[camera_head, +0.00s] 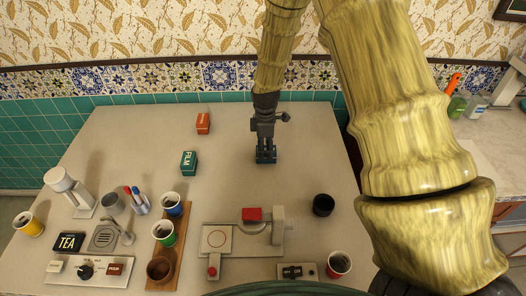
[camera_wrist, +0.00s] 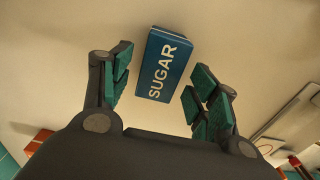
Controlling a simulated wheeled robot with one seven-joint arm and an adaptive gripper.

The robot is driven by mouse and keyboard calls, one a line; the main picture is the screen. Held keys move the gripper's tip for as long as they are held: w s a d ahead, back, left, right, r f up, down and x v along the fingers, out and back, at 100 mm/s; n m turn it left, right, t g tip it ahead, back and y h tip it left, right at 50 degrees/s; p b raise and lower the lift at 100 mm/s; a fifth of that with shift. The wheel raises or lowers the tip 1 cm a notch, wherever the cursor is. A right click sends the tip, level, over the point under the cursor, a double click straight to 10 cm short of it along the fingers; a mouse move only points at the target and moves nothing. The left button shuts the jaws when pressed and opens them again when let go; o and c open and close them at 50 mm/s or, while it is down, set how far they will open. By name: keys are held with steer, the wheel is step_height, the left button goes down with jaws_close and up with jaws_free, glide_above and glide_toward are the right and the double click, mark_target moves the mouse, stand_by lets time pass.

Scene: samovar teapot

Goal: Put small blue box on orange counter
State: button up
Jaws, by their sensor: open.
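A small blue box (camera_wrist: 163,65) with white letters SUGAR lies on the pale table top in the wrist view. In the head view a dark blue patch of it (camera_head: 266,158) shows at the tips of my gripper (camera_head: 265,150). My gripper, also in the wrist view (camera_wrist: 160,76), is open, pointing down over the box. The box lies between and slightly beyond the two teal-padded fingers, with gaps to both. At the right edge of the head view is a pale-topped counter (camera_head: 490,150) with an orange-brown front, partly hidden by my arm.
A green FILM box (camera_head: 188,163) and an orange box (camera_head: 203,123) stand left of my gripper. Cups, a TEA box (camera_head: 68,243) and small devices fill the table's front. A black cup (camera_head: 323,205) stands to the right. Bottles (camera_head: 474,106) stand on the right counter.

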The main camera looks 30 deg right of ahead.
mark_target(265, 149)
step_height(265, 149, up, 10)
steer(key=b, duration=0.2)
stand_by(0.3)
